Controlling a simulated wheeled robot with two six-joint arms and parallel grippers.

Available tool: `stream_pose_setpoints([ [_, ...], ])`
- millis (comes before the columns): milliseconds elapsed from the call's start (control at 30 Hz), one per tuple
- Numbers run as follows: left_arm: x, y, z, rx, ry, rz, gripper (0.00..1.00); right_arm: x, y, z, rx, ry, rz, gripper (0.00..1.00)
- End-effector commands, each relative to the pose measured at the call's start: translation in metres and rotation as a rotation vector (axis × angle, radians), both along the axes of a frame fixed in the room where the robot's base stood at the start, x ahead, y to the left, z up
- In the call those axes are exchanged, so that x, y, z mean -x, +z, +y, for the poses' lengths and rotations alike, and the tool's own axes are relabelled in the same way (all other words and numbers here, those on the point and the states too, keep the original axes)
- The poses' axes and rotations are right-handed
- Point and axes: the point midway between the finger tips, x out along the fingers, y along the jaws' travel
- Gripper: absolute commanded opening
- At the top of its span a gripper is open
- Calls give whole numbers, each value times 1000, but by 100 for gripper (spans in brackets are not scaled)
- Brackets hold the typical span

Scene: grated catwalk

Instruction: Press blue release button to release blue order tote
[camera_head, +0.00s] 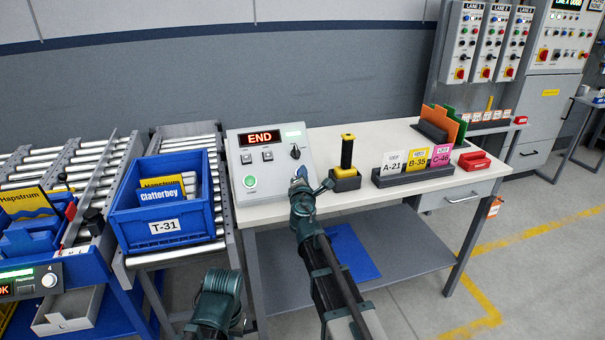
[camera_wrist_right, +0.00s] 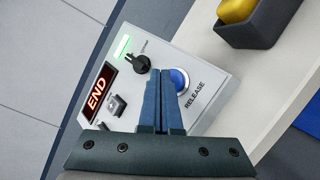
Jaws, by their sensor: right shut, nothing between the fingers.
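The blue release button (camera_wrist_right: 179,80) sits on a grey control box, beside the printed word RELEASE. My right gripper (camera_wrist_right: 164,72) is shut and empty, its fingertips over the edge of the button; I cannot tell whether they touch it. In the head view my right gripper (camera_head: 299,172) covers most of the button on the control box (camera_head: 238,152). The box shows a red END display (camera_head: 260,138) and a green lamp. The blue order tote (camera_head: 166,241), labelled T-31, stands on the roller conveyor with packets in it.
A black and yellow scanner (camera_head: 347,160) stands in a holder right of the box. Labelled cards A-21, B-35 (camera_head: 431,168) and C-46 stand further right, near a red block (camera_head: 474,161). Another blue tote (camera_head: 30,225) is at far left.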

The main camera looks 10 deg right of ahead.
Motion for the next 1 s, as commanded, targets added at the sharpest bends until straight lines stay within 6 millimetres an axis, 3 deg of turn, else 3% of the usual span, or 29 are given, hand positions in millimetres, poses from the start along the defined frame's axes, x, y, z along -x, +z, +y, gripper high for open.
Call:
stream_pose_setpoints([
  [1000,0,-6,0,0,0,0,0,-7,-6,0,0,0,0,0],
])
